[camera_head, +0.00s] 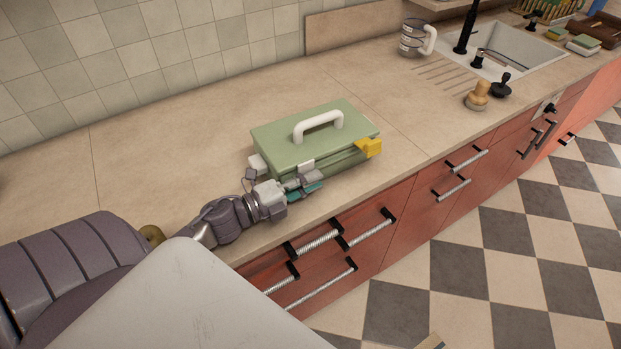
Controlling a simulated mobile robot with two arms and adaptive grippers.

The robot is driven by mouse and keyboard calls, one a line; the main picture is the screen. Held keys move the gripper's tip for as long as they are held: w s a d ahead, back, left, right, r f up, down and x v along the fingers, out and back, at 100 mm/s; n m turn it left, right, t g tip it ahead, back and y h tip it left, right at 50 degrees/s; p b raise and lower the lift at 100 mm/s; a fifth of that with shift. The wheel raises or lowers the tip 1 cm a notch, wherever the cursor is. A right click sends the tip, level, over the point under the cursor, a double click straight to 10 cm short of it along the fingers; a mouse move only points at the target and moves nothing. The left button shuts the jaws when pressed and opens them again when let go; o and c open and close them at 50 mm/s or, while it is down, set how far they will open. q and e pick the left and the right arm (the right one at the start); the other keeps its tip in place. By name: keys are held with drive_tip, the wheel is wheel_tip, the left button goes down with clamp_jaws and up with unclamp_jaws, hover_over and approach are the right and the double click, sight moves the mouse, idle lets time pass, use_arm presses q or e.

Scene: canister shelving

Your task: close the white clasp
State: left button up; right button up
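A green box (285,137) with a white top handle (318,125) sits on the counter, its lid down. A white clasp (306,166) shows at the lid's front edge, just above my gripper. Another white piece (257,163) is at the box's left end. A yellow clasp (368,147) sticks out at the front right corner. My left gripper (309,182) is at the box's front left, close below the front white clasp. It hides part of the front, and I cannot tell whether it touches or how far its fingers are apart. My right gripper is not in view.
The beige counter (190,180) is clear left of and behind the box. A striped mug (415,38), a sink (515,50), a wooden-topped brush (478,95) and a black stopper-like object (501,85) are to the right. Red drawers (400,215) with bar handles lie below the front edge.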

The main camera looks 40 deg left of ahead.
sight(303, 187)
use_arm(q)
drive_tip(key=shift+o, duration=1.1)
drive_tip(key=v, duration=0.7)
drive_tip(key=shift+s+a, duration=0.1)
drive_tip(key=shift+s, duration=0.15)
